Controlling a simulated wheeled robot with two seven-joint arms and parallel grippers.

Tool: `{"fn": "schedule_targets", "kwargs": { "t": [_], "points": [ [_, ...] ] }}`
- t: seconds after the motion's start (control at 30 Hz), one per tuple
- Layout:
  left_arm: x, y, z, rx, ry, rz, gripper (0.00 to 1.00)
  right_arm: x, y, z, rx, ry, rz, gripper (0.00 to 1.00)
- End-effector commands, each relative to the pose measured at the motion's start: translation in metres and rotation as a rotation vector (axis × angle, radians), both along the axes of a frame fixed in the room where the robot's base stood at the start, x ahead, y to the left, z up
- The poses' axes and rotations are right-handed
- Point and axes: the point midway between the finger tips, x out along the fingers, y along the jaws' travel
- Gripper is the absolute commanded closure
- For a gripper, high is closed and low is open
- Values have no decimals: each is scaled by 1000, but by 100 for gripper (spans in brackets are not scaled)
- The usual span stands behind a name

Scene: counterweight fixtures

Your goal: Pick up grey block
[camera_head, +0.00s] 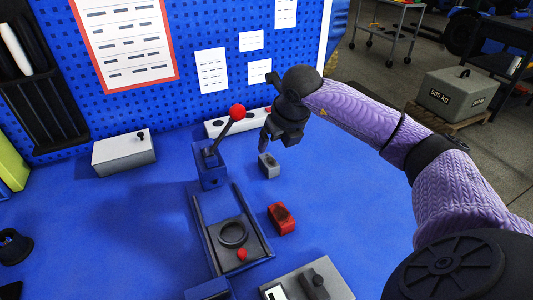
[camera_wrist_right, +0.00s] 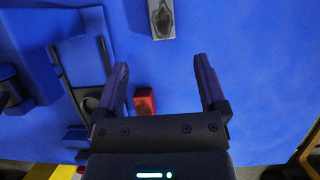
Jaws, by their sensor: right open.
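The grey block (camera_head: 269,166) lies on the blue table in the head view, to the right of the lever with the red knob. In the right wrist view the grey block (camera_wrist_right: 162,18) is at the top edge, ahead of my fingertips and cut off by the frame. My right gripper (camera_head: 285,141) is just above and beyond the block in the head view, apart from it. In the right wrist view the right gripper (camera_wrist_right: 162,68) has its two fingers wide apart with nothing between the tips. My left gripper is not in view.
A red block (camera_head: 281,218) lies nearer than the grey one. The blue lever fixture with red knob (camera_head: 237,113) stands to the left. A sliding fixture with a black ring (camera_head: 232,234) sits nearer. A white box (camera_head: 124,154) is at the left. The table right of the blocks is clear.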

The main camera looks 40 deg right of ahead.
Motion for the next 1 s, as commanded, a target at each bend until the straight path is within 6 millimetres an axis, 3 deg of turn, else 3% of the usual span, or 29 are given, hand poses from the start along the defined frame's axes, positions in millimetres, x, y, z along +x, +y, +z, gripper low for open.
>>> {"fn": "schedule_targets", "kwargs": {
  "t": [0.03,0.37,0.53,0.63,0.87,1.0],
  "points": [
    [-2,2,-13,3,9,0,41,1,0,-16,0,7,0,9],
    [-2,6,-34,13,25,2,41,20,-6,-62,2,8,-2,9],
    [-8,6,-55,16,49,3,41,39,-13,-94,3,10,-1,9],
    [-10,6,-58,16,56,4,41,44,-14,-103,2,8,1,9],
    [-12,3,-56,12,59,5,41,44,-15,-101,-1,5,0,9],
    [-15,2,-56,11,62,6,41,44,-15,-101,-1,6,0,38]
  ]
}}
